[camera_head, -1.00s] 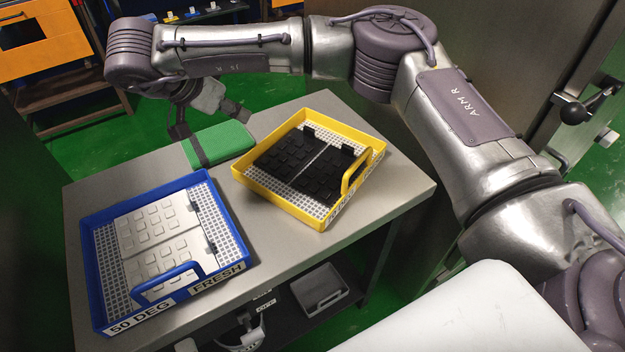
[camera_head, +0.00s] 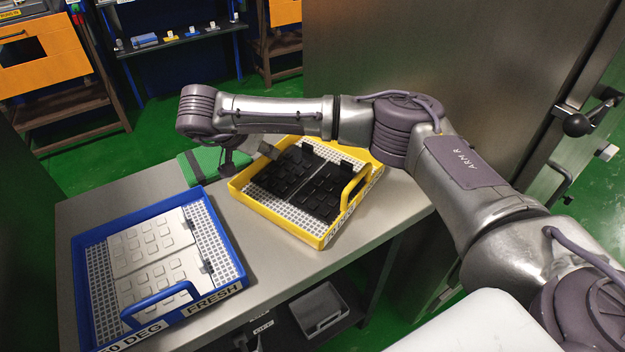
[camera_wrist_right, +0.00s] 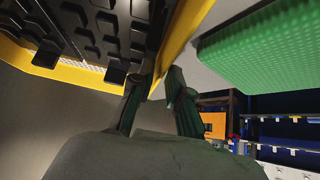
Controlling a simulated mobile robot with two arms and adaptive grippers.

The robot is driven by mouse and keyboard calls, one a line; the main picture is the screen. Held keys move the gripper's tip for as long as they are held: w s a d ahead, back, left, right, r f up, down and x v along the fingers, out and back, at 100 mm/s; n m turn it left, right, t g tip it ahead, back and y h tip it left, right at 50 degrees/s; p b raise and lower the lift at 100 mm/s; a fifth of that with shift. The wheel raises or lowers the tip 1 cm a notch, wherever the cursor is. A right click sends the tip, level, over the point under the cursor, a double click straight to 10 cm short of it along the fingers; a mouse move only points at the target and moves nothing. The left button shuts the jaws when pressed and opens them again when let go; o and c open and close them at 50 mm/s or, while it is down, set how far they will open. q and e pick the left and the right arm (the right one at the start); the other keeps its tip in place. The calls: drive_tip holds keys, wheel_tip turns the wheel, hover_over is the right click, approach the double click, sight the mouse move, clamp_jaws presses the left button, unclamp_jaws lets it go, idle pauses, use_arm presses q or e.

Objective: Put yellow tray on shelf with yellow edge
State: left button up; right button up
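The yellow tray (camera_head: 322,236) lies on the grey table, with black plates (camera_head: 290,175) on its white perforated floor and a yellow handle at its near right side. My right gripper (camera_head: 262,152) is at the tray's far left side. In the right wrist view, its fingers (camera_wrist_right: 160,85) stand apart, with the yellow tray wall (camera_wrist_right: 186,30) running between them; firm contact is not visible. My left gripper is not in view. I cannot make out a shelf with a yellow edge for certain.
A blue tray (camera_head: 215,298) with white plates, labelled FRESH, stands at the table's left. A green block (camera_head: 196,168) lies beside the yellow tray, close to my right gripper. A rack (camera_head: 150,50) stands behind. A grey bin (camera_head: 320,312) sits below the table.

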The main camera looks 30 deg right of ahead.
clamp_jaws()
drive_tip(key=shift+r, duration=0.1)
idle(0.3)
